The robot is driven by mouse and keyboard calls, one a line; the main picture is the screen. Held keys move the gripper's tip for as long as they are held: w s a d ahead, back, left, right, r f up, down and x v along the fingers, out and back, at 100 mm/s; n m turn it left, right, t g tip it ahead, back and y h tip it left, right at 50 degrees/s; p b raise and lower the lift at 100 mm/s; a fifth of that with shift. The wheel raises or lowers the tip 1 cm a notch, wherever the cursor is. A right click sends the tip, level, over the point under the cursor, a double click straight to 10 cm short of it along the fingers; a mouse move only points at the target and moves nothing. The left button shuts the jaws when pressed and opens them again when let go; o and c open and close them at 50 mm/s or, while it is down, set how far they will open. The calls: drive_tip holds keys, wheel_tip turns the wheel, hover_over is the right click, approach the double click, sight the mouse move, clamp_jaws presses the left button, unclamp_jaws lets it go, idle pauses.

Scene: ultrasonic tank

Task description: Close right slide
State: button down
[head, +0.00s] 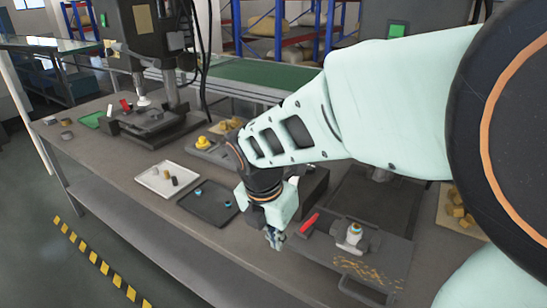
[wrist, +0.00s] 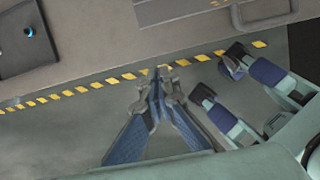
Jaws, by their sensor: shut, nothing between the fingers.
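The right slide (head: 325,250) is a dark flat plate that sticks out towards the front edge of the bench at the right machine. A loop handle (head: 365,290) is on its front end. In the wrist view the slide's edge (wrist: 180,12) and handle (wrist: 265,15) show at the top. My gripper (head: 274,240) is shut and empty, left of the slide and apart from the handle. Its closed fingertips (wrist: 158,82) show over the floor in the wrist view.
A red-handled item (head: 309,223) lies between my gripper and the fixture. A black tray (head: 222,217) with blue-topped pieces and a white tray (head: 150,181) are to the left. Part of the right machine is hidden behind my arm. Yellow-black tape (head: 100,264) marks the floor.

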drive_tip(key=w+d+f, duration=0.3)
drive_tip(key=w+f, duration=0.2)
drive_tip(key=f, duration=0.4)
drive_tip(key=shift+d+f+b, duration=0.3)
drive_tip(key=shift+d+b, duration=0.05)
drive_tip(key=shift+b, duration=0.05)
drive_tip(key=shift+w, duration=0.1)
drive_tip(key=w+d+p, duration=0.7)
drive_tip(key=w+d, duration=0.5)
drive_tip(key=w, duration=0.5)
drive_tip(key=shift+d+r, duration=0.15)
